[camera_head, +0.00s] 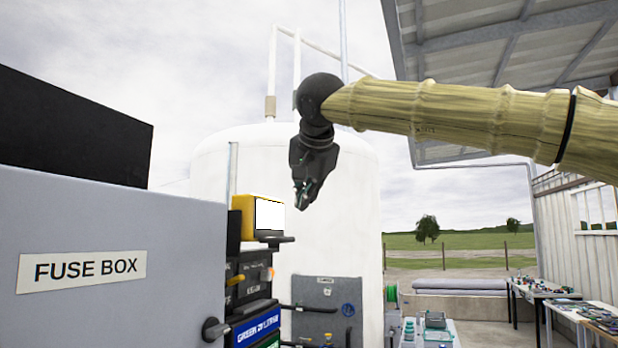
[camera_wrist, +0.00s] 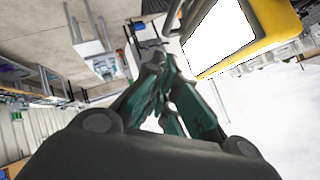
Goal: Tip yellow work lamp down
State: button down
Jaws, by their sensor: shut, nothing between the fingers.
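The yellow work lamp (camera_head: 247,214) stands on top of a stack of dark cases, left of centre in the head view. Its bright white face (camera_head: 269,214) points to the right, and it looks upright. My gripper (camera_head: 303,204) is shut and empty, pointing down, to the right of the lamp in the head view and apart from it in the picture. In the wrist view the lamp (camera_wrist: 276,18) is at the upper right, with its white face beside my closed fingers (camera_wrist: 168,88). The lamp's back is hidden.
A grey fuse box (camera_head: 110,250) fills the left foreground. A large white tank (camera_head: 345,205) stands behind my gripper. Several cases (camera_head: 250,290) are stacked below the lamp. Benches with small items (camera_head: 545,291) stand at the right. Open air surrounds my gripper's right side.

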aim_at(269, 220)
jog(key=w+a+f+p, duration=0.2)
jog(key=w+f, duration=0.1)
jog(key=f, duration=0.2)
jog(key=shift+w+a+f, duration=0.2)
jog(key=shift+w+f, duration=0.05)
jog(key=shift+w, duration=0.1)
jog(key=shift+f, duration=0.15)
